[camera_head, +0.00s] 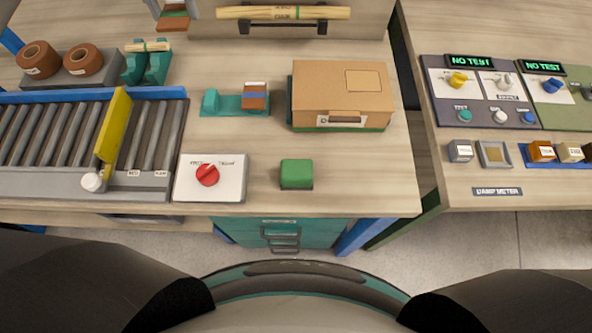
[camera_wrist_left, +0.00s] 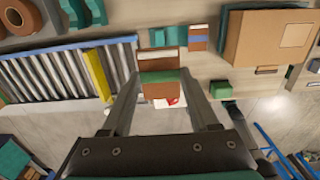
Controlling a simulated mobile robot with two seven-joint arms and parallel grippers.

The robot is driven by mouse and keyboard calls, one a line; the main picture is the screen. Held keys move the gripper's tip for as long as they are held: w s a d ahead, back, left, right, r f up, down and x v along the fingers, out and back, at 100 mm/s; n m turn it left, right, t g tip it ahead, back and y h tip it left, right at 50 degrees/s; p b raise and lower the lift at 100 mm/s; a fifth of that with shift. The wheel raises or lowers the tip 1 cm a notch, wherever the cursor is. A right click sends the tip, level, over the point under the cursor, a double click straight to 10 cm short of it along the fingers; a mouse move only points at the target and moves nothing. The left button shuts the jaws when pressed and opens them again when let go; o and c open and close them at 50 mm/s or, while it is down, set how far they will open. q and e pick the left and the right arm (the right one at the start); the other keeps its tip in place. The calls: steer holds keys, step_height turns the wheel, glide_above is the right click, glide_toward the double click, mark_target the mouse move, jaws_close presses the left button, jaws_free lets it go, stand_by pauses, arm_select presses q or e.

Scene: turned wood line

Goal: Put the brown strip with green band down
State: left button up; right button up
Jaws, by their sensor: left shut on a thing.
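The brown strip with green band (camera_head: 174,23) is between the fingers of my left gripper (camera_head: 172,12), at the top edge of the head view. In the left wrist view the strip (camera_wrist_left: 164,90) shows brown ends, a green band and a pale label. My left gripper (camera_wrist_left: 165,88) is shut on it there, in front of the table and apart from the teal holder. The teal holder (camera_head: 211,101) holds another brown strip with a blue band (camera_head: 255,96). My right gripper is out of view.
A cardboard box (camera_head: 340,90) stands right of the holder. A roller conveyor (camera_head: 60,135) with a yellow gate (camera_head: 113,130) is at left. A red-knob panel (camera_head: 230,180) and a green block (camera_head: 296,174) sit near the front edge. Bare wood lies between them.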

mark_target(183, 23)
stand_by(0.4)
arm_select(q)
steer(key=n, duration=0.2)
steer(key=s+d+f+n, duration=0.1)
steer(key=n, duration=0.3)
steer(key=s+d+n, duration=0.1)
steer(key=n, duration=0.1)
steer(key=shift+s+f+b, duration=0.1)
steer(key=shift+f+b, duration=0.3)
steer(key=s+d+f+n, duration=0.1)
steer(key=s+n, duration=0.2)
steer(key=n, duration=0.6)
steer(key=s+d+f+n+b, duration=0.1)
steer(key=s+d+f+n, duration=0.1)
steer(key=n, duration=0.7)
steer(key=s+d+f+n+b, duration=0.1)
steer(key=s+n, duration=0.3)
steer(key=n, duration=0.5)
steer(key=shift+s+d+f, duration=0.35)
steer(key=shift+d+f, duration=0.15)
